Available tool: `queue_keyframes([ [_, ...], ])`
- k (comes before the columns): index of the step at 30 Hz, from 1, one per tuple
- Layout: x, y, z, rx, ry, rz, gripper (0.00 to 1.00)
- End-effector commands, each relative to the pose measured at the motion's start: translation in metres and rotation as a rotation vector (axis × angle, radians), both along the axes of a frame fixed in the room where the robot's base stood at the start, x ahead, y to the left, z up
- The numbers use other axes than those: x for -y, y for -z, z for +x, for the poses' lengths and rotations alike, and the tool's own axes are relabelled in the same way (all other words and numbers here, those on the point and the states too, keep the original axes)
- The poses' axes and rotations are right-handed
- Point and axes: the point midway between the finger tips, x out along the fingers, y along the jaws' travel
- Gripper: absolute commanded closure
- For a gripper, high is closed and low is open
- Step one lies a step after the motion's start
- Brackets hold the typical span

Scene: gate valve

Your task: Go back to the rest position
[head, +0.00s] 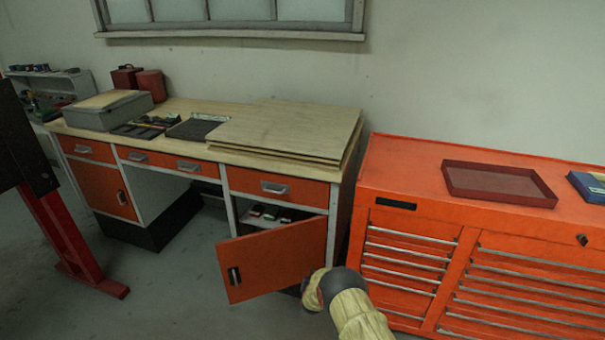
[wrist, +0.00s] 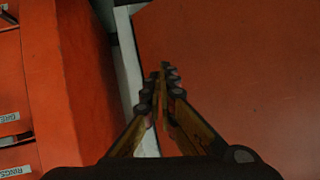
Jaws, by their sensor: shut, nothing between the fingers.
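In the wrist view my gripper (wrist: 163,78) is shut and empty, its fingers together and pointing away from the camera. An orange panel (wrist: 240,60), which looks like the open cabinet door, fills the right of that view beyond the fingers. I cannot tell whether the fingertips touch it. In the head view the orange cabinet door (head: 272,260) of the workbench stands open. My arm (head: 350,305) comes up from the bottom edge, beside the door's right end. The fingers are hidden in the head view.
The orange tool chest (head: 411,240) stands close on the right of my arm; its side (wrist: 70,80) fills the left of the wrist view. The workbench (head: 195,107) carries stacked boards (head: 290,125) and a grey case (head: 108,110). A red-legged stand (head: 70,240) is at the left. Floor is clear between.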

Motion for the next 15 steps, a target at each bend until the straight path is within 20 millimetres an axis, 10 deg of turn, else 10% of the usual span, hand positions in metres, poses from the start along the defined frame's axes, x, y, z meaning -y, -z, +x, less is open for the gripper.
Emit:
queue_keyframes([
  [6,-0.002,-0.129,0.017,-0.049,-0.051,0.030,1.00],
  [15,0.009,-0.289,-0.011,-0.129,-0.122,0.043,1.00],
])
